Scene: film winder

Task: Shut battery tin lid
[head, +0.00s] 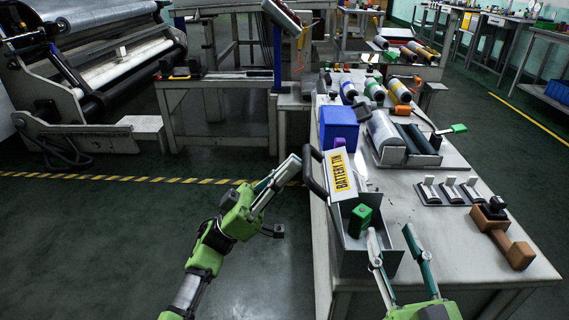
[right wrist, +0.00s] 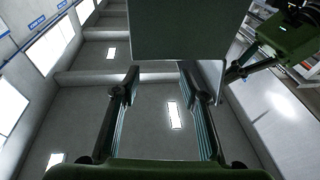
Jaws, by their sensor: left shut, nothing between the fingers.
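The battery tin (head: 383,254) is a grey box at the near left edge of the workbench. Its lid (head: 341,172), with a yellow "BATTERY TIN" label and a black handle (head: 314,172), stands raised and tilted. A green block (head: 360,219) shows at the tin's opening. My left gripper (head: 290,164) is shut and empty, just left of the handle; whether it touches cannot be told. My right gripper (head: 391,233) is open at the tin's near right side. In the right wrist view its fingers (right wrist: 158,82) are apart below a dark flat panel, which I cannot identify for certain.
A blue bin (head: 338,124) stands behind the lid. A roller device (head: 400,145) and several small switches (head: 450,190) lie further right. A brown wooden piece (head: 505,238) lies near the right edge.

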